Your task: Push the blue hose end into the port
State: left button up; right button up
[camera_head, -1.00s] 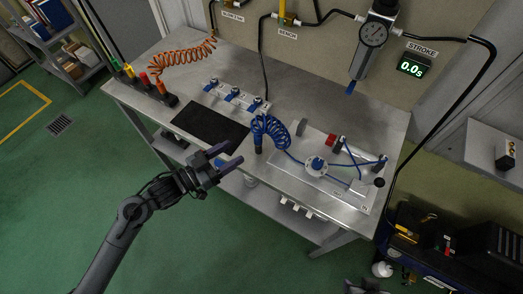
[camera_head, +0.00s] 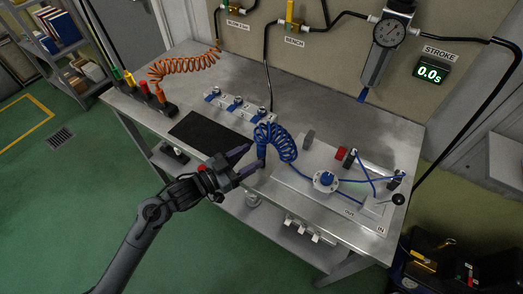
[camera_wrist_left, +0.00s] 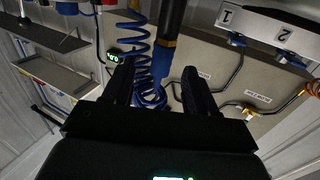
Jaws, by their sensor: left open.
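The blue coiled hose (camera_head: 284,146) stands on the bench, its dark-bodied end (camera_head: 261,151) upright at the coil's left. In the left wrist view the hose end (camera_wrist_left: 161,62) shows a blue section, a yellowish ring and a dark body. My left gripper (camera_head: 250,159) is open, its fingers close to the hose end; in the wrist view the end appears between the fingers (camera_wrist_left: 158,88), with no clear contact. A white manifold (camera_head: 237,106) with several blue fittings lies behind; numbers 1 and 2 show in the wrist view (camera_wrist_left: 262,30). Which port is meant I cannot tell. My right gripper is not in view.
A plate with a round blue-topped valve (camera_head: 326,181), thin blue tubes and a red part (camera_head: 341,153) lies right of the coil. A black mat (camera_head: 209,131) lies left. An orange coil (camera_head: 184,66), gauge (camera_head: 392,33) and display reading 0.0s (camera_head: 431,69) are farther back.

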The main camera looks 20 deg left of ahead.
aim_at(258, 151)
pick_arm(q)
jog(key=x, duration=0.2)
jog(key=b+x, duration=0.1)
jog(key=x, duration=0.1)
jog(key=shift+w+a+r, duration=0.1)
jog(key=shift+a+r, duration=0.05)
jog(key=shift+r, duration=0.15)
jog(key=shift+w+d, duration=0.35)
jog(key=shift+w, duration=0.1)
jog(key=c, duration=1.1)
jog(key=shift+o, duration=0.2)
jog(key=shift+r, duration=0.1)
